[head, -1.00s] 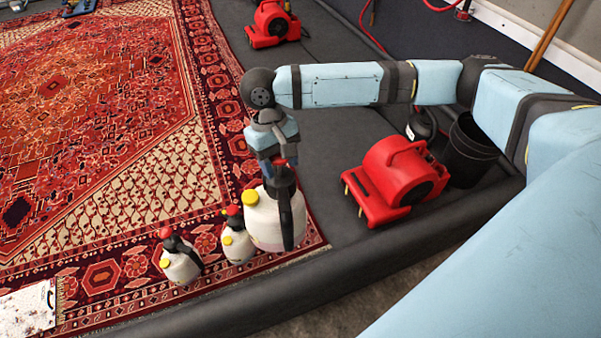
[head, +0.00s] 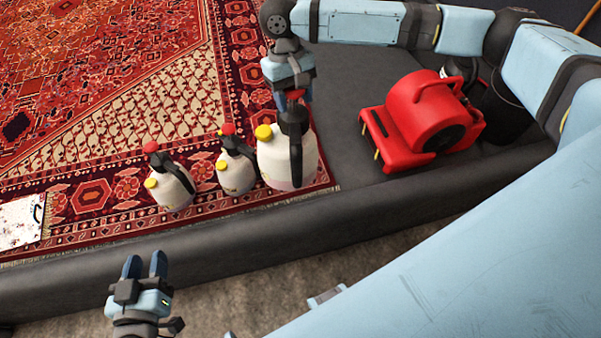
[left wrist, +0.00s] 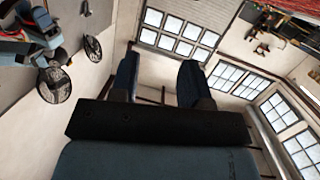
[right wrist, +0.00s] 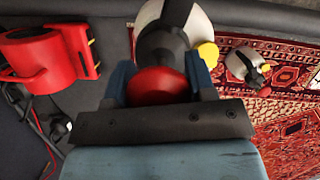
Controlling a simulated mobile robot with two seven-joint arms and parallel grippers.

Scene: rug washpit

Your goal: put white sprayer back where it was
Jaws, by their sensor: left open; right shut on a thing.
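Three white sprayers with yellow caps and red-and-black tops stand in a row near the rug's front edge. The largest sprayer (head: 284,160) is at the right end, upright, with my right gripper (head: 294,92) shut on its red top from above. In the right wrist view the red knob (right wrist: 158,87) sits between the fingers. A smaller sprayer (head: 236,174) is just left of it, and another sprayer (head: 172,188) is further left. My left gripper (head: 145,266) is open and empty in front of the black border; the left wrist view shows its fingers (left wrist: 158,80) apart, pointing up at ceiling and windows.
A red blower (head: 425,118) stands right of the large sprayer, with a black bucket (head: 505,115) behind it. A padded black border (head: 240,225) runs along the front. A white patterned item (head: 20,222) lies at the rug's left. The patterned rug (head: 90,100) behind the sprayers is clear.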

